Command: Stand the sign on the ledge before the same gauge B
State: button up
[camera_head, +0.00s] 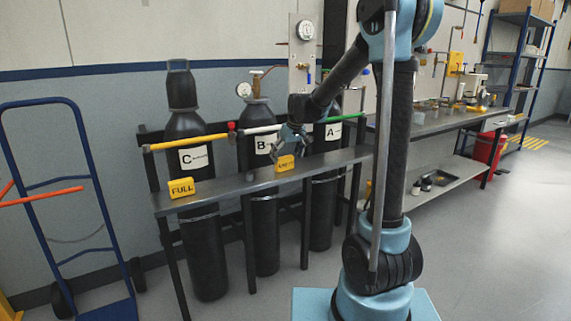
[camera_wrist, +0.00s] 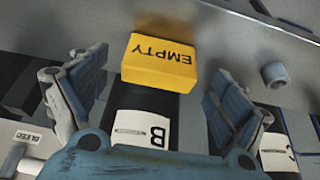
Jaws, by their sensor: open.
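A yellow sign reading EMPTY (camera_head: 285,163) stands on the narrow grey ledge (camera_head: 232,182). In the wrist view the EMPTY sign (camera_wrist: 160,62) appears upside down, in line with the black cylinder labelled B (camera_wrist: 155,132). In the head view cylinder B (camera_head: 263,215) carries a round gauge (camera_head: 244,90) on its valve. My gripper (camera_head: 290,146) is just above and behind the sign. In the wrist view my gripper (camera_wrist: 160,75) is open, its fingers spread either side of the sign with gaps. A second yellow sign, FULL (camera_head: 181,188), stands on the ledge before cylinder C (camera_head: 203,240).
Cylinder A (camera_head: 322,205) stands right of B, behind the ledge. A panel with another gauge (camera_head: 305,30) hangs above. A blue hand truck (camera_head: 75,180) is at left. A long bench (camera_head: 440,121) runs to the right. The ledge between the signs is bare.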

jog(key=v, duration=0.7)
jog(key=s+d+m, duration=0.1)
jog(key=s+d, duration=0.7)
jog(key=s, duration=0.1)
jog(key=s+d+f+m+h, duration=0.1)
jog(key=s+d+f, duration=0.3)
jog(key=s, duration=0.5)
jog(key=s+d+f+m+g, duration=0.1)
jog(key=s+d+f+m, duration=0.1)
jog(key=s+d+f, duration=0.3)
jog(key=s+d+f+m+h, duration=0.1)
jog(key=s+d+f, duration=0.3)
jog(key=s, duration=1)
jog(key=shift+d+f+m+g+h, duration=0.3)
jog(key=shift+d+f+m, duration=0.1)
jog(key=shift+f+m, duration=0.45)
